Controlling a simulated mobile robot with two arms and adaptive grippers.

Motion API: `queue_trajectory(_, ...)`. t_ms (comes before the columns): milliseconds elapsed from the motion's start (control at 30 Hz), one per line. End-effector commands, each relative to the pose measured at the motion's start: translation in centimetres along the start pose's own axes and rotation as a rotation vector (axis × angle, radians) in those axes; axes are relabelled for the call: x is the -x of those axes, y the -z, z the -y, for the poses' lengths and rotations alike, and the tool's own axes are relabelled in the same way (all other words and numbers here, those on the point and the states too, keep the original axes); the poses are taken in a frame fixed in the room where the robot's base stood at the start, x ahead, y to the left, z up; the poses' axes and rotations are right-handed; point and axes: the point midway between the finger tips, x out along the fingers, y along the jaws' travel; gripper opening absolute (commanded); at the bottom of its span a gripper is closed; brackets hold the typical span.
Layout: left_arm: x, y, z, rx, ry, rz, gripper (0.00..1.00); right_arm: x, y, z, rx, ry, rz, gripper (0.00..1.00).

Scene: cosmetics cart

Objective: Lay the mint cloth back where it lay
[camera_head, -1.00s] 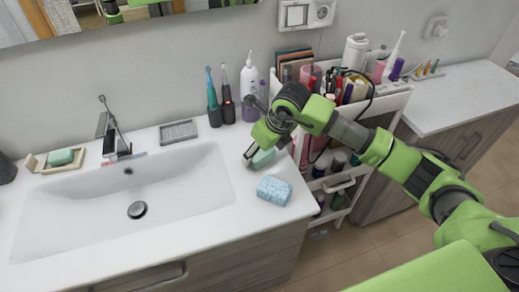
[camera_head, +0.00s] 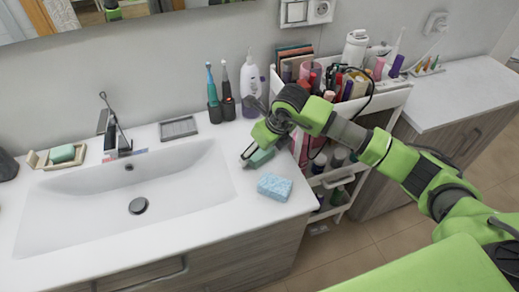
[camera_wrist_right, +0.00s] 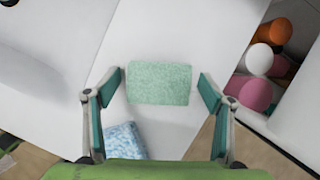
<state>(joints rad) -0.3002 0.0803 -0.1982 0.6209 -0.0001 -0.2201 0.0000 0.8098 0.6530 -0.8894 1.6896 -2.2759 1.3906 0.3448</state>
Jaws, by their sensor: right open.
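The mint cloth (camera_wrist_right: 159,84) lies flat on the white countertop to the right of the sink basin. In the head view the mint cloth (camera_head: 262,156) is partly hidden under my right gripper (camera_head: 249,157). In the right wrist view my right gripper (camera_wrist_right: 161,98) is open, with one finger on each side of the cloth and a gap to both sides. The fingers do not touch the cloth there. My left gripper is not in view.
A blue speckled sponge or cloth (camera_head: 275,187) lies on the counter just in front of the mint cloth. The sink basin (camera_head: 125,210) is to the left. A white cart (camera_head: 391,103) crowded with bottles stands to the right. Toothbrushes (camera_head: 226,88) and a white bottle (camera_head: 249,84) stand behind.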

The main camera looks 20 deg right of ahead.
Motion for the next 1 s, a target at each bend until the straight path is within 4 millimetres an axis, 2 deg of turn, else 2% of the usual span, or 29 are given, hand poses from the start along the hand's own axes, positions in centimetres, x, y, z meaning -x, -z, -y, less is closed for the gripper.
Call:
queue_trajectory(167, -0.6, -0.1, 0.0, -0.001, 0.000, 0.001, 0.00, 2.5, -0.1, 0.1, 0.003, 0.001, 0.006, 0.75)
queue_trajectory(433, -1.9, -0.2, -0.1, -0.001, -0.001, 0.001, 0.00, 8.5, -0.1, 0.1, 0.001, 0.003, 0.006, 0.75)
queue_trajectory(600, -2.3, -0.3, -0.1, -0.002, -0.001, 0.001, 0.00, 11.0, -0.1, 0.1, -0.001, 0.001, 0.003, 0.75)
queue_trajectory(767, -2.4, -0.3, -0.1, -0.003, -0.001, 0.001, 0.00, 12.0, -0.1, 0.0, 0.001, 0.000, 0.001, 0.75)
queue_trajectory(1000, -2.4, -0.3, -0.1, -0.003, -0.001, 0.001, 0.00, 12.2, 0.0, 0.0, 0.000, 0.000, 0.000, 0.75)
